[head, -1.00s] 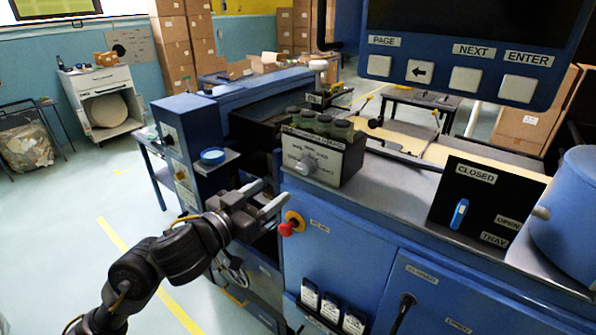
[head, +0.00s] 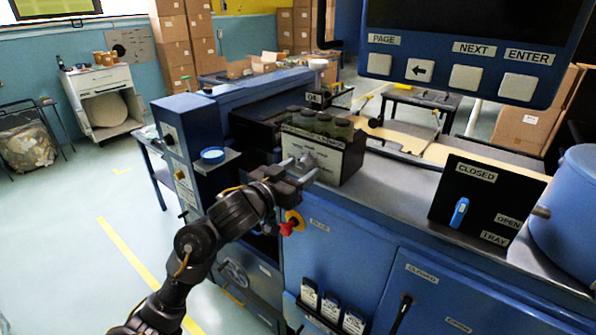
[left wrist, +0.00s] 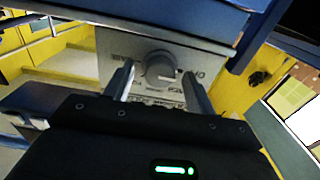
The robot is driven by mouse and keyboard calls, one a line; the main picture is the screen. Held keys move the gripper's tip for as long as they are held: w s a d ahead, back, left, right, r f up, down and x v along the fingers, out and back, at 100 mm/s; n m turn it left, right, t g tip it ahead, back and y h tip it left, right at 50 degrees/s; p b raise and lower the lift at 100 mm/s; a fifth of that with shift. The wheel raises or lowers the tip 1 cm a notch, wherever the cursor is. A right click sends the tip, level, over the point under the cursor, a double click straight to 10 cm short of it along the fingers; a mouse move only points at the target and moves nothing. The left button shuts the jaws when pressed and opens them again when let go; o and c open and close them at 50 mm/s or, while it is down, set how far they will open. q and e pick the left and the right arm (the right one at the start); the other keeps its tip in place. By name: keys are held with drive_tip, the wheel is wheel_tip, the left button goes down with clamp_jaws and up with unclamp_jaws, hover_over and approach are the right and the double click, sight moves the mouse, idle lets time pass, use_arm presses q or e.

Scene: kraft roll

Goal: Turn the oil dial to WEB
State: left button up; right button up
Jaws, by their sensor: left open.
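The oil dial (head: 308,160) is a grey knob on the light front plate of a dark box (head: 344,160) that has several dark round tops. In the left wrist view the dial (left wrist: 160,68) shows near the middle, with a pale mark on it; the lettering around it is too small to read. My left gripper (head: 300,172) is open in front of the dial. In the left wrist view the fingertips of my left gripper (left wrist: 160,82) stand on either side of the dial; I cannot tell whether they touch it. My right gripper is not in view.
A red emergency button (head: 286,229) sits just below my left gripper. A black panel (head: 484,205) with a blue lever stands at the right, beside a blue drum (head: 570,220). A screen panel with buttons (head: 465,78) hangs above.

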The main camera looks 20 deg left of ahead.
use_arm(q)
drive_tip(key=c, duration=1)
drive_tip(key=shift+o, duration=0.2)
drive_tip(key=m, duration=0.3)
drive_tip(key=shift+m+b, duration=0.3)
drive_tip(key=shift+b, duration=0.05)
drive_tip(key=shift+m+b, duration=0.7)
drive_tip(key=shift+m, duration=1.9)
drive_tip(key=o, duration=1)
drive_tip(key=shift+c, duration=0.2)
